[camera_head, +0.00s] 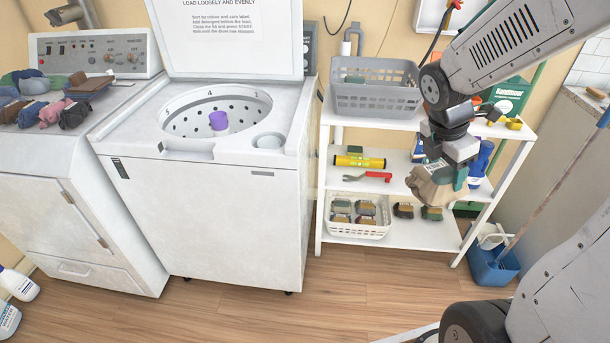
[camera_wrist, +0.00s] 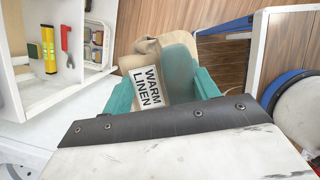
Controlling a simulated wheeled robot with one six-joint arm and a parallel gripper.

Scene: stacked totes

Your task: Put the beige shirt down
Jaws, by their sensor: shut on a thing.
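The beige shirt (camera_head: 431,187) is a folded bundle held in my gripper (camera_head: 452,178), in front of the white shelf's middle and lower boards. In the wrist view the beige cloth (camera_wrist: 146,53) shows beyond the teal fingers of my gripper (camera_wrist: 160,88), with wood floor around it. A white label (camera_wrist: 148,87) reading "WARM LINEN" lies between the fingers. My gripper is shut on the shirt and hides part of it.
A white shelf (camera_head: 398,236) bears a grey basket (camera_head: 374,98), a yellow level (camera_head: 360,161) and a white basket (camera_head: 358,229) of brushes. An open washer (camera_head: 222,235) stands left of it, with clothes (camera_head: 50,100) on the machine beyond. A blue bucket (camera_head: 491,270) stands right.

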